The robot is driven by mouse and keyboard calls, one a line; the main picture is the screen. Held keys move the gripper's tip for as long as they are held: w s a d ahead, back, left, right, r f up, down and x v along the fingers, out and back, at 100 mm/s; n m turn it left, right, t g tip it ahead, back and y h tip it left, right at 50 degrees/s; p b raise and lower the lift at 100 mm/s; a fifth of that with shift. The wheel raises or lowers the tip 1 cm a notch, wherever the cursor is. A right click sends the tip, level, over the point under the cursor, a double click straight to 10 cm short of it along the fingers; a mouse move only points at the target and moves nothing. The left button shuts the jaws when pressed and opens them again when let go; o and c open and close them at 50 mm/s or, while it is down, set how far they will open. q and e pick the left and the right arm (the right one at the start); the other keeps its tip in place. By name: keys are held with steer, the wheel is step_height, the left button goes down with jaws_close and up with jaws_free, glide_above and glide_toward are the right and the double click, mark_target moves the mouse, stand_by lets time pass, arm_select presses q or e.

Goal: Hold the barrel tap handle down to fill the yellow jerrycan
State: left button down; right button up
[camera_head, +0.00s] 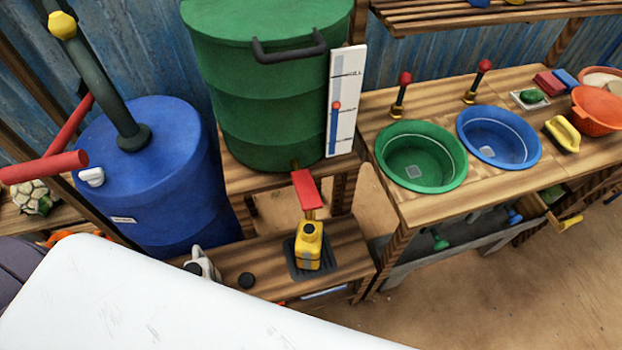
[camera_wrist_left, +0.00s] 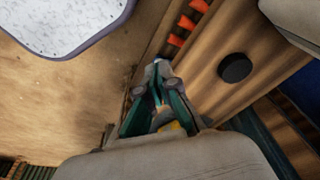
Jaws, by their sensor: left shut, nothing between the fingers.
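The green barrel (camera_head: 270,90) stands on a wooden stand. Its red tap handle (camera_head: 306,188) sticks out at the front, just above the yellow jerrycan (camera_head: 308,246). The jerrycan stands upright on a dark mat on the low wooden bench, with a dark round top. I cannot tell whether water is running. My left gripper (camera_wrist_left: 160,68) shows in the left wrist view, fingers together and empty, over the bench edge. My right gripper is in neither view.
A black cap (camera_head: 246,280) lies on the bench (camera_head: 225,262), left of the jerrycan; it also shows in the left wrist view (camera_wrist_left: 234,68). A white gauge board (camera_head: 345,90) stands beside the barrel. A blue drum (camera_head: 160,180) is left. Green (camera_head: 421,187) and blue basins are right.

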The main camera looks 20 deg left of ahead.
mark_target(315, 199)
arm_select(q)
steer(key=w+d+r+m+t+h+p, duration=0.1)
steer(key=w+r+p, duration=0.25)
steer(key=r, duration=0.95)
steer(key=w+d+r+m+h+p, duration=0.1)
steer(key=w+d+r+m+p, duration=0.3)
steer(key=r, duration=0.9)
steer(key=w+a+r+n+t+h+p, duration=0.15)
steer(key=r+p, duration=0.35)
steer(key=r, duration=0.8)
steer(key=w+a+r+m+h, duration=0.2)
steer(key=w, duration=0.3)
steer(key=w+a+r+m+h, duration=0.2)
steer(key=w+r+m, duration=0.1)
steer(key=w, duration=0.3)
steer(key=shift+w+p, duration=0.15)
steer(key=shift+p, duration=0.25)
steer(key=shift+r+g+h, duration=0.1)
steer(key=shift+g+h, duration=0.15)
